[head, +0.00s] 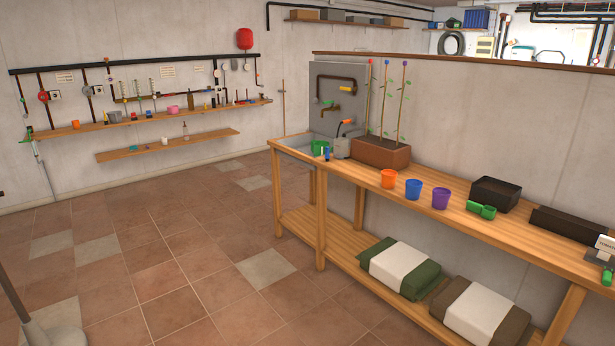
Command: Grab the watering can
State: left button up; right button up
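A small grey can (342,148) with a dark bent piece and an orange part on top stands at the far left end of the wooden workbench (465,221). It looks like the watering can, but it is small here and its details are hard to tell. It is beside the sink, below a brass tap (335,107), and just left of a brown planter (380,153) with three staked plants. Neither of my grippers is in view.
Orange (388,179), blue (413,189) and purple (441,198) cups line the bench, with a green scoop (481,210) and black trays. Sacks lie on the lower shelf. Tiled floor (190,265) is open left of the bench. Wall shelves (150,122) hold small items.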

aim_at(318, 148)
jog(key=i+j+u, duration=0.2)
jog(key=i+u, duration=0.2)
jog(key=i, duration=0.35)
jog(key=i+u, duration=0.35)
jog(key=i, duration=0.4)
